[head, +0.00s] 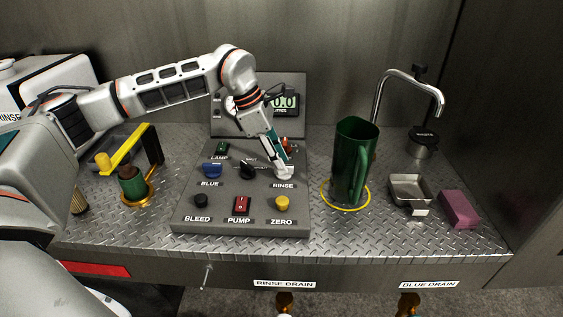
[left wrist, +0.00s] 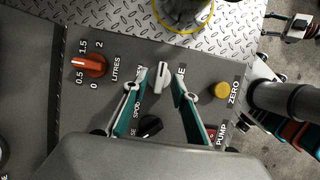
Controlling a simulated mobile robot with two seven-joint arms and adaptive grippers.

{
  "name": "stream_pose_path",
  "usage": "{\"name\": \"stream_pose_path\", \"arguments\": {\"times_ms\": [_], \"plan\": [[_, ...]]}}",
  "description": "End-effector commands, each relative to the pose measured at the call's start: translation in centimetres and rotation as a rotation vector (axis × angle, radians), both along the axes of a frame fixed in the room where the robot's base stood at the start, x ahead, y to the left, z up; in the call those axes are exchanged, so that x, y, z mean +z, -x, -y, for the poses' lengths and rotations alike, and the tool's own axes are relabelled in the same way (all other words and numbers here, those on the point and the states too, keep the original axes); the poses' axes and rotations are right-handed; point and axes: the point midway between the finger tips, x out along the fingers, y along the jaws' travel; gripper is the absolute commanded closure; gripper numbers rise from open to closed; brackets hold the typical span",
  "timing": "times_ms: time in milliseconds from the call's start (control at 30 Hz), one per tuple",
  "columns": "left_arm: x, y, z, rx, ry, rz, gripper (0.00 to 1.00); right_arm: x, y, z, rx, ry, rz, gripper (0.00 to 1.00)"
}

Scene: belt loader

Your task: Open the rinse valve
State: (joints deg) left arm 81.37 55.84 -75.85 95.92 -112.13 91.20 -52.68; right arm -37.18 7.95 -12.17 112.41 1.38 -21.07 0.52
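The rinse valve is a white knob (left wrist: 160,78) on the grey control panel (head: 187,222). In the left wrist view my left gripper (left wrist: 159,88) is open, with one finger on each side of the white knob. A gap shows between the knob and each finger, so it does not look gripped. How far the fingertips are from the panel is hard to tell.
Near the knob are a black selector (head: 247,170), a yellow ZERO button (head: 281,204), a red PUMP switch (head: 242,206) and an orange LITRES dial (left wrist: 88,65). A green jug (head: 351,160) stands on a yellow ring to the right. A metal tray (head: 409,190) and pink sponge (head: 459,208) lie beyond.

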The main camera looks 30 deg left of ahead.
Motion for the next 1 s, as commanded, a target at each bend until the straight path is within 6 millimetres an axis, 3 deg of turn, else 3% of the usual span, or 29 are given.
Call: {"name": "stream_pose_path", "arguments": {"times_ms": [400, 500, 533, 1000], "plan": [[-1.04, -0.18, 0.44, 0.000, 0.001, 0.000, 0.73, 0.00, 0.00, 0.03, 0.001, 0.001, 0.000, 0.60], [-1.03, -0.18, 0.44, 0.000, 0.001, 0.000, 0.96, 0.00, 0.00, 0.03, 0.001, 0.001, 0.000, 0.60], [-1.02, -0.18, 0.43, 0.000, 0.001, 0.000, 1.00, 0.00, 0.00, 0.03, 0.001, 0.001, 0.000, 0.60], [-0.92, -0.09, 0.44, 0.057, 0.000, 0.000, 1.00, 0.32, -0.06, 0.03, 0.001, 0.000, 0.002, 0.60]]}}
